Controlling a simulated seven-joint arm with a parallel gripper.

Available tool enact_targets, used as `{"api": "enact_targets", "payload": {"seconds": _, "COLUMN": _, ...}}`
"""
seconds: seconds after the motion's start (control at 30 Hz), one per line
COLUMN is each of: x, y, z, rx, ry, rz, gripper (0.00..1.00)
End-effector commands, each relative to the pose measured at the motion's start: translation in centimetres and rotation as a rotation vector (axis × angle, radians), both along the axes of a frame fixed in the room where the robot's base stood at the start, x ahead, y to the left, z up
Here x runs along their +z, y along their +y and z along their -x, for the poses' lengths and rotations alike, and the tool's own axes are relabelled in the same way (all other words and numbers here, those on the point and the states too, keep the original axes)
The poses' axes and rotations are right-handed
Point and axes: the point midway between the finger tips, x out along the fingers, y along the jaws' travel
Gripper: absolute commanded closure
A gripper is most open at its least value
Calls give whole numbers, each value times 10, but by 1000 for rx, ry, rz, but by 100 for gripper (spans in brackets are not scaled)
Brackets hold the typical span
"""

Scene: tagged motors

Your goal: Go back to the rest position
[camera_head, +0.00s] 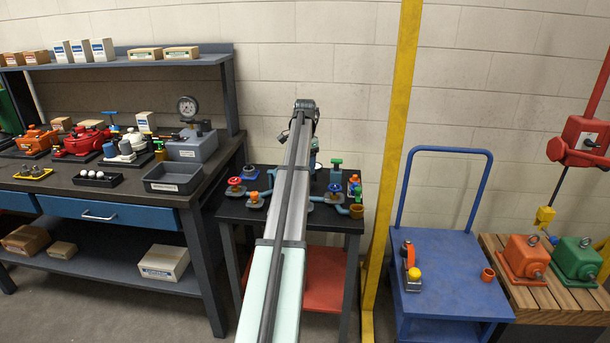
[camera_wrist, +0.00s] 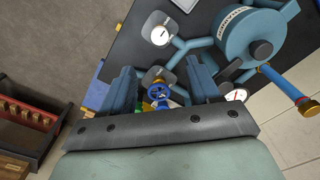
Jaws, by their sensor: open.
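My gripper (camera_wrist: 163,78) is open in the wrist view, its two blue-grey fingers apart. A blue handwheel (camera_wrist: 158,93) shows between and beyond the fingers. Nothing is visibly gripped, and I cannot tell how far the wheel is from the fingertips. In the head view my arm reaches forward over the small black table (camera_head: 224,214), and its raised end is near the wall. The fingers cannot be made out there. The arm hides the middle of the table.
A red-wheeled valve (camera_head: 235,186) and a green-topped valve (camera_head: 336,166) flank my arm. A yellow post (camera_head: 390,150) stands right of the table, then a blue cart (camera_head: 440,262). A workbench (camera_head: 205,190) stands left.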

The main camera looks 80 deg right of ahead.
Motion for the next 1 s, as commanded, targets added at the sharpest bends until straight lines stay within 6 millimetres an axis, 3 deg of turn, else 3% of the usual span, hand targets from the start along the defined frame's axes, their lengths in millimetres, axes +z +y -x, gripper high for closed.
{"api": "enact_targets", "payload": {"seconds": 0.2, "x": 10, "y": 0, "z": 0, "rx": 0, "ry": 0, "rz": 0, "gripper": 39}}
{"api": "enact_targets", "payload": {"seconds": 0.77, "x": 10, "y": 0, "z": 0, "rx": 1, "ry": 0, "rz": 0, "gripper": 39}}
{"api": "enact_targets", "payload": {"seconds": 0.87, "x": 3, "y": 3, "z": -8, "rx": 15, "ry": 0, "rz": -4, "gripper": 39}}
{"api": "enact_targets", "payload": {"seconds": 1.0, "x": -29, "y": 15, "z": -46, "rx": 79, "ry": 1, "rz": -22, "gripper": 39}}
